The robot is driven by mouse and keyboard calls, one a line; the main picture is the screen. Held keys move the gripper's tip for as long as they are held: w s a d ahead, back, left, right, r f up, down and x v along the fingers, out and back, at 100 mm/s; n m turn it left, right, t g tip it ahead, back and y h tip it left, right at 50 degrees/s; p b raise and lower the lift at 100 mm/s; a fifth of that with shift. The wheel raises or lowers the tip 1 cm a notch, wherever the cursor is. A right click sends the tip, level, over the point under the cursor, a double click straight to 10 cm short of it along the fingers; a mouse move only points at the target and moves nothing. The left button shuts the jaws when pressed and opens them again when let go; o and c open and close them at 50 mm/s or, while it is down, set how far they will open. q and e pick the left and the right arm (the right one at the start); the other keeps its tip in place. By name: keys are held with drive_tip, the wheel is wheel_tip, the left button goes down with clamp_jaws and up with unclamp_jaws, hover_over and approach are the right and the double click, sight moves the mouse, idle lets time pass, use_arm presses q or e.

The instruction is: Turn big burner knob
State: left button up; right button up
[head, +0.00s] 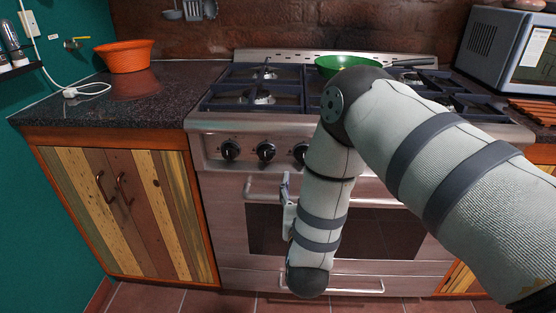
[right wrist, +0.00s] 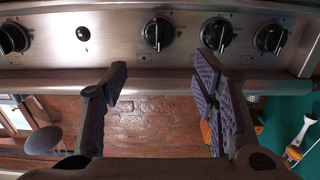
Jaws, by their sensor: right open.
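The stove's front panel has black round knobs. In the head view, three show at the left: one (head: 230,150), a second (head: 265,152) and a third (head: 300,152), partly covered by my right arm. The right wrist view shows several knobs along the top: one (right wrist: 158,33), another (right wrist: 215,33), one at the right (right wrist: 270,38) and one at the left edge (right wrist: 13,38). Which one is the big burner knob I cannot tell. My right gripper (head: 286,188) is open and empty in front of the oven door, below the knobs. Its fingers (right wrist: 163,84) are apart, not touching any knob. My left gripper is out of view.
The oven handle (right wrist: 150,82) runs across just below the knobs, behind my fingers. A green pan (head: 345,62) sits on the stovetop. An orange bowl (head: 125,56) stands on the left counter (head: 180,85). A microwave (head: 505,50) stands at the right.

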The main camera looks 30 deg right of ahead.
sight(304, 152)
drive_tip(key=x, duration=0.8)
drive_tip(key=b+x, duration=0.1)
drive_tip(key=x, duration=0.3)
drive_tip(key=shift+d+r, duration=0.2)
drive_tip(key=shift+r, duration=0.05)
drive_tip(key=shift+c, duration=0.6)
drive_tip(key=c, duration=1)
